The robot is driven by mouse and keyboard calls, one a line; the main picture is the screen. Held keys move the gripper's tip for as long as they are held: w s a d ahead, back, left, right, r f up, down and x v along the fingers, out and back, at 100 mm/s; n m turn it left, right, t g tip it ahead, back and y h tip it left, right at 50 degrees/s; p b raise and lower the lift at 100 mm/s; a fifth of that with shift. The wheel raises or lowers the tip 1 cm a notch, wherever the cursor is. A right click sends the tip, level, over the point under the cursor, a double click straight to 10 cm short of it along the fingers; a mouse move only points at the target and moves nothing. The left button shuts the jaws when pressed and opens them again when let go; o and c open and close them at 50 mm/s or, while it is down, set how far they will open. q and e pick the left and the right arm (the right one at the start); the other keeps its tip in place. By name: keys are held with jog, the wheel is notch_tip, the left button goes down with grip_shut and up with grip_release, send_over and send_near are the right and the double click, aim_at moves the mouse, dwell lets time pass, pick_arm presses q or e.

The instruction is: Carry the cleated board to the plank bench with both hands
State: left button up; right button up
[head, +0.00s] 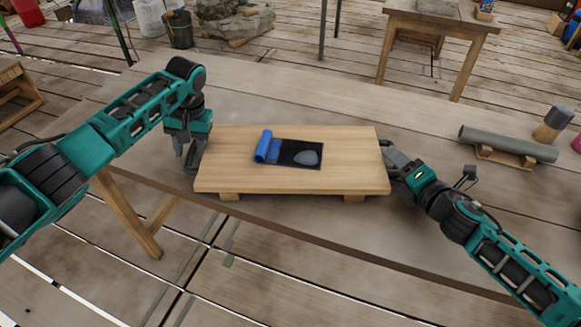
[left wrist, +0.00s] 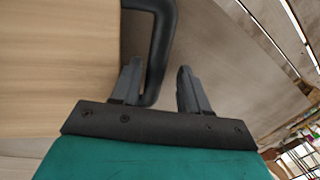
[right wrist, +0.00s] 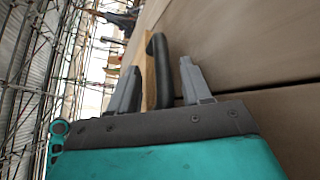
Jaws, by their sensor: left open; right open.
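The cleated board (head: 340,179) is pale wood and lies level on a long plank surface (head: 300,95), its cleats underneath. It carries a blue roll (head: 264,147) and a dark mat with a grey piece (head: 306,157). My left gripper (head: 190,160) is open at the board's left end; in the left wrist view a black handle (left wrist: 156,65) reaches between its fingers. My right gripper (head: 396,162) is open at the right end; in the right wrist view the black handle (right wrist: 160,70) shows between its fingers. I cannot tell for sure which surface is the plank bench.
A wooden table (head: 455,22) stands at the back right, with a stone on top. A grey cylinder on a wooden cradle (head: 505,155) lies to the right, beside a dark-topped block (head: 552,124). A bucket (head: 180,30) stands at the back left. The surface behind the board is clear.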

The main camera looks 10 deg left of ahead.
jog(key=shift+s, duration=0.1)
pick_arm(q)
notch_tip(320, 180, up, 12)
jog(key=d, duration=0.2)
jog(key=shift+d+f, duration=0.15)
pick_arm(e)
jog(key=v, duration=1.2)
pick_arm(q)
jog(key=shift+w, duration=0.1)
pick_arm(e)
jog(key=shift+d, duration=0.1)
